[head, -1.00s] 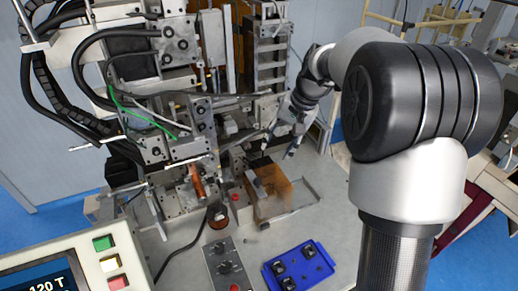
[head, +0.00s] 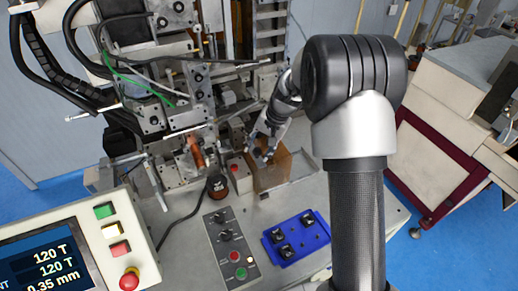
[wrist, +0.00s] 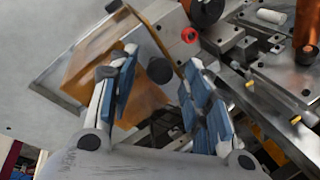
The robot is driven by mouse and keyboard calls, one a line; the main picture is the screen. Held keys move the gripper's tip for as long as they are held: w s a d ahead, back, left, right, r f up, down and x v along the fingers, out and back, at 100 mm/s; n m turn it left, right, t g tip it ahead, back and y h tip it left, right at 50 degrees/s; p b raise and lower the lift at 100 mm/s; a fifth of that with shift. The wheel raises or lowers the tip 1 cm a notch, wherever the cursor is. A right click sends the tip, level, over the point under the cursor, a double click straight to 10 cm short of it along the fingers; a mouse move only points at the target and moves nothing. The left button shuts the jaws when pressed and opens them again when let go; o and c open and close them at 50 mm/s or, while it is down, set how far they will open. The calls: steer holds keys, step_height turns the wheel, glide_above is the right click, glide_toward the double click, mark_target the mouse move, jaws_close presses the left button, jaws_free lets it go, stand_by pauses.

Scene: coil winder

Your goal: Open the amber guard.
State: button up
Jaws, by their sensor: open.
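The amber guard (head: 277,172) is a translucent box-like cover on the machine's table, right of the winding head. In the wrist view its amber panel (wrist: 85,68) lies beyond and left of my gripper (wrist: 157,75). A round black knob (wrist: 160,70) shows between the two blue-padded fingertips, with a gap to each side. My gripper (head: 262,152) is over the guard's upper left edge in the head view, with the fingers apart. The fingers hide part of the guard. I cannot tell whether they touch it.
A blue tray (head: 296,238) with several black parts lies in front of the guard. The winder's metal blocks (wrist: 275,70) crowd the right of the wrist view.

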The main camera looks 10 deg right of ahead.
steer(key=shift+a+f, duration=0.1)
steer(key=shift+f, duration=0.3)
jaws_close()
stand_by(0.4)
